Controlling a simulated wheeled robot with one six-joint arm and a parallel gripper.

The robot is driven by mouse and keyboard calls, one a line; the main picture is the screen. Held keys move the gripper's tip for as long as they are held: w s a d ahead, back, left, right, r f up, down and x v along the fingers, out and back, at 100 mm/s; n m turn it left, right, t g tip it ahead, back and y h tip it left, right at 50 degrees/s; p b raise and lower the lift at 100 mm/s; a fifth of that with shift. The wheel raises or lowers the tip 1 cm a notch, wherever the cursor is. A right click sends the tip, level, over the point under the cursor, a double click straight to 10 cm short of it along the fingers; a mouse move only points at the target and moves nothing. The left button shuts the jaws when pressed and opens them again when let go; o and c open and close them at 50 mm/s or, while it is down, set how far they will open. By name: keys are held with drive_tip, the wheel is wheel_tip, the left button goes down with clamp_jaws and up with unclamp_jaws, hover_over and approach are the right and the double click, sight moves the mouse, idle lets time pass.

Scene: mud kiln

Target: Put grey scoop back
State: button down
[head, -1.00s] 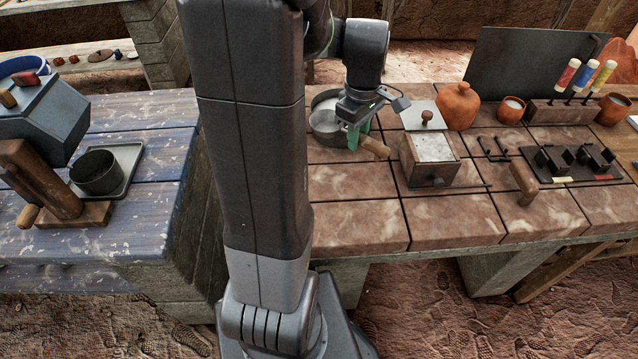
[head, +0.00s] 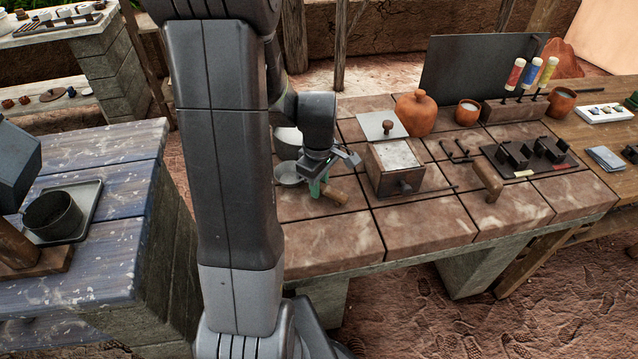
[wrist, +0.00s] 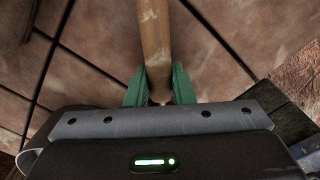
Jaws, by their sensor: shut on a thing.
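My gripper (head: 317,186) is shut on a wooden handle, with green fingers on both sides of it. The handle (head: 335,196) sticks out to the lower right in the head view and runs up out of the wrist view (wrist: 155,40). A grey round bowl (head: 287,173), apparently the grey scoop's, shows just left of the fingers. The join between bowl and handle is hidden by my gripper. I cannot tell whether the scoop touches the tiles. The wrist view does not show the bowl.
A grey pot with pale contents (head: 286,143) stands behind the scoop. A wooden box (head: 394,168) and an orange jar (head: 415,113) stand to the right. A rack with dark blocks (head: 525,160) is farther right. Bare tiles (head: 330,240) lie in front.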

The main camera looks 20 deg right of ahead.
drive_tip(key=shift+f, duration=0.15)
drive_tip(key=c, duration=1.3)
unclamp_jaws()
drive_tip(key=shift+o, duration=0.2)
wheel_tip(320, 180, up, 12)
drive_tip(key=p, duration=0.1)
drive_tip(key=shift+r, duration=0.2)
